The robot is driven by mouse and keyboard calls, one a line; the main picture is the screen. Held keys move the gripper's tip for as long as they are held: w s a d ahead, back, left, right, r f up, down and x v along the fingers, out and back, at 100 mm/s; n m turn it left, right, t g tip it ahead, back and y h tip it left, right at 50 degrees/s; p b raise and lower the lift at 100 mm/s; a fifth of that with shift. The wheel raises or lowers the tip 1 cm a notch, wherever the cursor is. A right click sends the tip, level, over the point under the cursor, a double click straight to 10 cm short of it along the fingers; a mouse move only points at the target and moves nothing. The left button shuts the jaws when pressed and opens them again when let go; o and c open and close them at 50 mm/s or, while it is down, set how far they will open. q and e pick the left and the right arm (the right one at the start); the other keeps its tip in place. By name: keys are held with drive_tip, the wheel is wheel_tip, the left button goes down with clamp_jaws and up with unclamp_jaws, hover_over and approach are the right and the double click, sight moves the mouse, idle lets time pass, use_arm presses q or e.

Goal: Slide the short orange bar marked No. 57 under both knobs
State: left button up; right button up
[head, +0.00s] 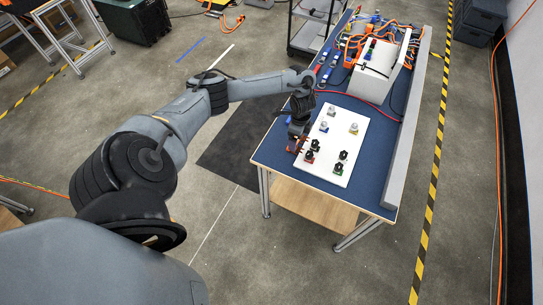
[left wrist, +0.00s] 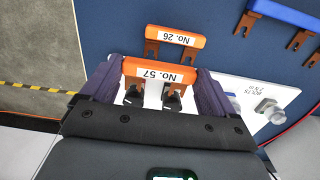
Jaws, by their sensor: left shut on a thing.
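The short orange bar marked No. 57 (left wrist: 158,71) is between the two fingers of my left gripper (left wrist: 160,82), which is shut on it. The gripper also shows in the head view (head: 297,146), at the left edge of the white panel (head: 325,168). The bar has brown prongs pointing away from its label. Two black knobs, a left one (left wrist: 133,97) and a right one (left wrist: 172,98), show close to the prongs in the wrist view. I cannot tell whether the prongs are under the knobs. My right gripper is not in view.
A second orange bar marked No. 26 (left wrist: 175,39) lies on the blue table top beside the held bar. A blue bar (left wrist: 284,13) lies farther right. Silver bolts (head: 354,128) stand on the panel. A white box (head: 373,76) with cables stands at the table's far end.

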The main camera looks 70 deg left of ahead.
use_arm(q)
drive_tip(key=shift+f+b, duration=0.5)
drive_tip(key=shift+f, duration=0.8)
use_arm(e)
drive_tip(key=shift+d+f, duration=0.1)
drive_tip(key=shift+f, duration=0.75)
use_arm(q)
drive_tip(key=shift+f, duration=0.25)
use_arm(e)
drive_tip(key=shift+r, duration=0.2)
use_arm(q)
drive_tip(key=shift+w+d, duration=0.1)
drive_tip(key=shift+w, duration=0.15)
drive_tip(key=shift+w+d+p, duration=0.3)
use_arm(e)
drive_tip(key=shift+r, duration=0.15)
use_arm(q)
drive_tip(key=shift+w+d, duration=0.15)
drive_tip(key=shift+w, duration=0.1)
drive_tip(key=shift+w+d, duration=0.2)
drive_tip(key=shift+d, duration=0.1)
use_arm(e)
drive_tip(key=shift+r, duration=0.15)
